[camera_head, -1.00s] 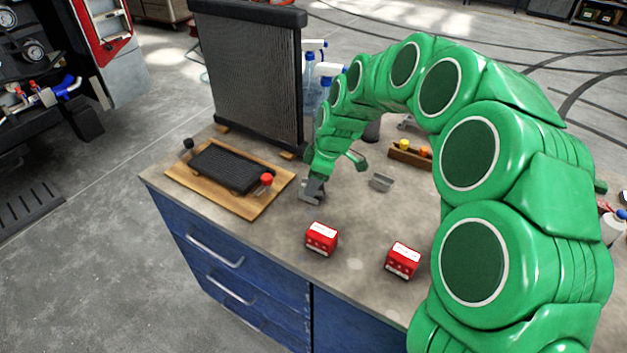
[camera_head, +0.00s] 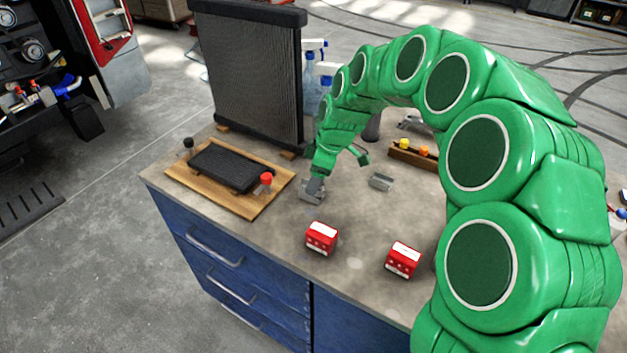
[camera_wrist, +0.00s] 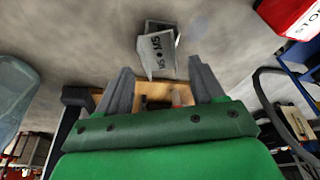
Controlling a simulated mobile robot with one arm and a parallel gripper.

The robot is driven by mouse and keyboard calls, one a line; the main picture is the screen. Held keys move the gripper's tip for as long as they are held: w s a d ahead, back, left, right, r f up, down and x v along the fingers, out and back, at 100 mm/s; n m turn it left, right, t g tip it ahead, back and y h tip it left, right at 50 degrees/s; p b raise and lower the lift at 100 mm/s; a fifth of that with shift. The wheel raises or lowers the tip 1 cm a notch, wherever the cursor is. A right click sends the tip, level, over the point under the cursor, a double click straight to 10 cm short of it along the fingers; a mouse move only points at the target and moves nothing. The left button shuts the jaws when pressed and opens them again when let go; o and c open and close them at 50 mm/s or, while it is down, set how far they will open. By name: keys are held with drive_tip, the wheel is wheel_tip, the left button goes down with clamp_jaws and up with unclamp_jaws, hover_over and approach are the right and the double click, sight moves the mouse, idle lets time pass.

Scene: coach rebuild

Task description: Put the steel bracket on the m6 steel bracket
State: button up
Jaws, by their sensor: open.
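My gripper (camera_head: 315,184) points down over the front-left part of the bench. A small grey steel bracket (camera_head: 311,197) is on the bench right at its fingertips. A second grey bracket (camera_head: 381,181) lies on the bench to the right, apart from the gripper. In the wrist view my gripper (camera_wrist: 163,80) has its two grey fingers spread with no object clamped between them. An angled bracket (camera_wrist: 158,52) with dark, upside-down lettering shows just beyond the fingertips there. I cannot read the lettering surely. Part of the near bracket is hidden by the gripper in the head view.
Two red boxes (camera_head: 321,238) (camera_head: 403,260) stand near the front edge. A wooden board (camera_head: 245,207) with a black part is at left. A dark radiator (camera_head: 255,80), spray bottles (camera_head: 314,85) and a wooden holder (camera_head: 408,154) are behind. Bench space between the brackets is clear.

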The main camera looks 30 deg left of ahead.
drive_tip(key=v, duration=1)
drive_tip(key=shift+r, duration=0.25)
